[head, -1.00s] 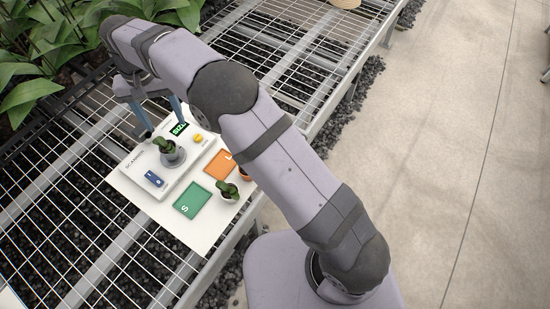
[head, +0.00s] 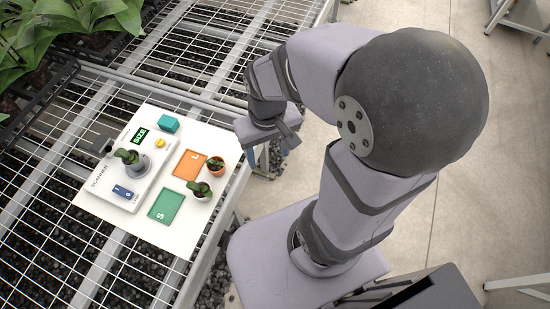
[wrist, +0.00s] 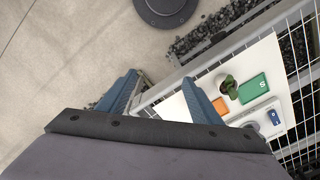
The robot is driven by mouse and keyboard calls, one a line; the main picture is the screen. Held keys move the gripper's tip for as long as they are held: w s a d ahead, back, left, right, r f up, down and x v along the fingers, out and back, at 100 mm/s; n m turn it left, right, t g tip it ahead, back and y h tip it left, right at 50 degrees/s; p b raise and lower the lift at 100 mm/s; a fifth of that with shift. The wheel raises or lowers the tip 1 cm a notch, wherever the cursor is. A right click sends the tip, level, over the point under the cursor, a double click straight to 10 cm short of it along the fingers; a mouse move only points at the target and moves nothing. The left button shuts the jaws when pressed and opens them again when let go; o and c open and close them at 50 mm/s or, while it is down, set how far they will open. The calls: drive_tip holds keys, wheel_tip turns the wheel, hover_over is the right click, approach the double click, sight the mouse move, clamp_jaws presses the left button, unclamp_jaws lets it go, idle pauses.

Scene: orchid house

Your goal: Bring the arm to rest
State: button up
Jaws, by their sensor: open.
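My gripper (head: 266,155) is open and empty, its two blue fingers apart. In the head view it hangs folded in close to my base, just right of the bench's near edge and clear of the white board (head: 192,228). In the wrist view the open fingers (wrist: 162,92) point down, with concrete floor and the bench edge between and beyond them. Nothing is between the fingers.
The board holds a scanner (head: 112,187) with a potted plant (head: 137,162) on it, a teal block (head: 168,123), an orange L card (head: 189,165), a green S card (head: 166,206), a white-potted plant (head: 201,191) and an orange-potted plant (head: 216,166). Floor (head: 440,190) right is open.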

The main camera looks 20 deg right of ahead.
drive_tip(key=shift+s+d+f, duration=0.2)
drive_tip(key=shift+s, duration=0.35)
drive_tip(key=shift+s+d+f, duration=0.2)
drive_tip(key=shift+s, duration=0.35)
drive_tip(key=shift+r+p, duration=0.75)
